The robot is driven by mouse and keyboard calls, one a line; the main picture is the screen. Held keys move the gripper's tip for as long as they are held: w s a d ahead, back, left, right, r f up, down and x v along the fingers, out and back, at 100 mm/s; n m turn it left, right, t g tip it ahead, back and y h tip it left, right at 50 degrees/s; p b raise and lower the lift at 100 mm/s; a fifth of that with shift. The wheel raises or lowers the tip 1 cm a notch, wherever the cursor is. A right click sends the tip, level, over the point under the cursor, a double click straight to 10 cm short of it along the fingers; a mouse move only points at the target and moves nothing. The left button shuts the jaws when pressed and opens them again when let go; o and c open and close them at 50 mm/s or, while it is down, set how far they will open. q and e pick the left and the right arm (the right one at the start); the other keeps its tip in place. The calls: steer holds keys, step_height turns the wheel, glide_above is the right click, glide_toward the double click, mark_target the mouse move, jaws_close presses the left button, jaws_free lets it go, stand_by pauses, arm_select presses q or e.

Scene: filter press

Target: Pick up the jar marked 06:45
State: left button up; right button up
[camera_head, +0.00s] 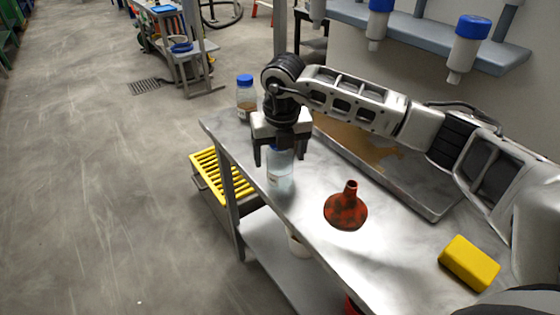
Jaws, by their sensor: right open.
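My right gripper (279,154) points down with its jaws open. Its fingers are on either side of the upper part of a clear jar (281,179) near the left edge of the metal table; I cannot tell whether they touch it. The gripper partly hides this jar's blue top. A second jar (246,103), with a blue lid and brownish contents, stands upright at the table's far end, behind the gripper. Both jars seem to bear labels, but no marking is readable, so I cannot tell which is 06:45. My left gripper is not in view.
A red funnel (346,208) and a yellow block (469,263) are on the table (310,215). A shallow metal tray (415,193) with brown material lies under my right arm. A yellow-slatted crate (222,172) is beside the table. Blue-capped bottles (468,45) hang from a shelf at upper right.

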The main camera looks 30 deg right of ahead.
steer(key=shift+f, duration=0.15)
steer(key=shift+c, duration=0.4)
steer(key=c, duration=1)
